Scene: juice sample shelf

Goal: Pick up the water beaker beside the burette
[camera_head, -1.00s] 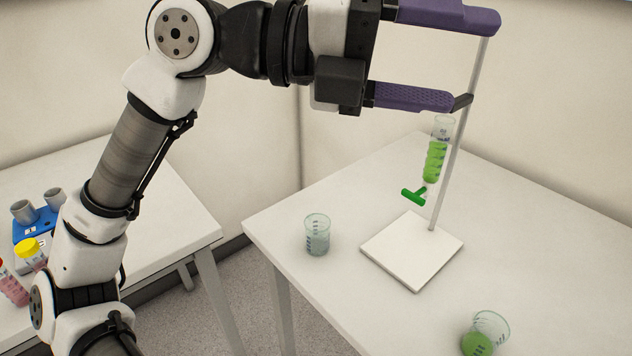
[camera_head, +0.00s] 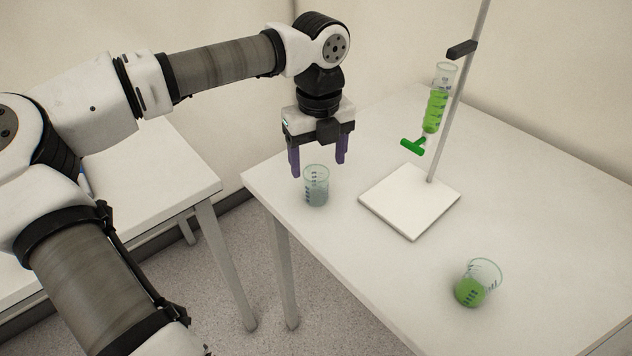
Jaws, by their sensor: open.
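The water beaker (camera_head: 316,190) is a clear glass beaker with dark markings and pale grey-blue liquid. It stands upright on the white table near its left corner, left of the burette stand. The burette (camera_head: 436,108) holds green liquid, has a green stopcock, and is clamped to an upright rod above a white base plate (camera_head: 410,204). My gripper (camera_head: 319,168) points down with its two purple fingers apart, at the beaker's upper part. The fingers appear on either side of the rim or just behind it; I cannot tell the exact depth. Nothing is held.
A second beaker (camera_head: 477,283) with green liquid stands at the front right of the table. The stand's rod (camera_head: 462,95) rises right of my gripper. The table (camera_head: 540,200) is bare on the right. Another white table (camera_head: 165,165) is at left, across a floor gap.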

